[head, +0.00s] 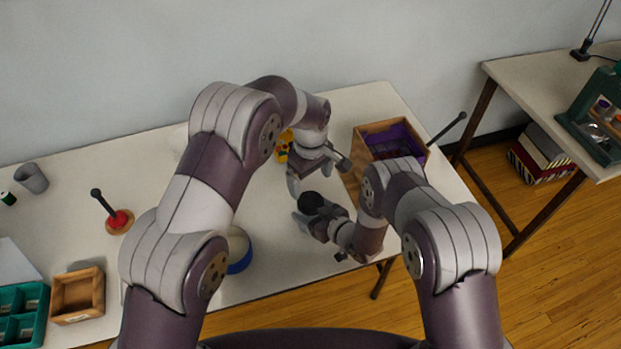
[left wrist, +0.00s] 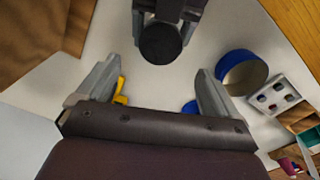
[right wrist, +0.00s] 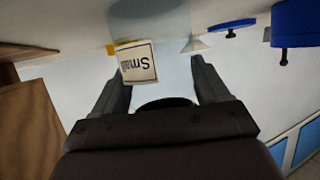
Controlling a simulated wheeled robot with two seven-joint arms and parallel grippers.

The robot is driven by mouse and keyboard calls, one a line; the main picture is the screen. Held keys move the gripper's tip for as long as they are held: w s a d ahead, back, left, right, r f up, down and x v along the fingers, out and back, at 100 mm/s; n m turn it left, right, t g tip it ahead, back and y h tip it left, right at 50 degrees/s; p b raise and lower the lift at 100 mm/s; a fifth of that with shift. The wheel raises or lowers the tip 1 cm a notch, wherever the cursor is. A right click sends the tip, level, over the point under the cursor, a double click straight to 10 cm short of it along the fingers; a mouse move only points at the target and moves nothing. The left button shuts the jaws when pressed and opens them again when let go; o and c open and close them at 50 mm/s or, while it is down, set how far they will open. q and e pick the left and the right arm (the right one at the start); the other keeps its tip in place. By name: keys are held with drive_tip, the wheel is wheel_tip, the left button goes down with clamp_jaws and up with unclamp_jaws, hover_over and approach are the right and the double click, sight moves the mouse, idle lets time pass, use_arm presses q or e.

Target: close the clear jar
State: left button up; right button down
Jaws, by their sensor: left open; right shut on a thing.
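The clear jar (right wrist: 165,80) stands upright between the fingers of my right gripper and shows pale blue in the right wrist view, which is upside down. I cannot tell whether the lid is fully seated. My right gripper (head: 311,219) is shut on the jar. My left gripper (head: 318,180) is open and empty, beside and above the lid, its fingers apart.
A wooden box (head: 358,170) with purple contents stands right of the grippers. A yellow item (head: 284,152) is behind my left arm. A blue round container (head: 240,262) is partly hidden by that arm. A red-based stand (head: 120,221) and a small wooden tray (head: 77,295) are left.

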sight(311, 201)
use_arm(q)
drive_tip(key=shift+f, duration=4.05)
drive_tip(key=c, duration=1.1)
drive_tip(key=m, duration=0.6)
drive_tip(key=o, duration=1.2)
drive_tip(key=shift+r, duration=2.25)
drive_tip(key=shift+c, duration=0.5)
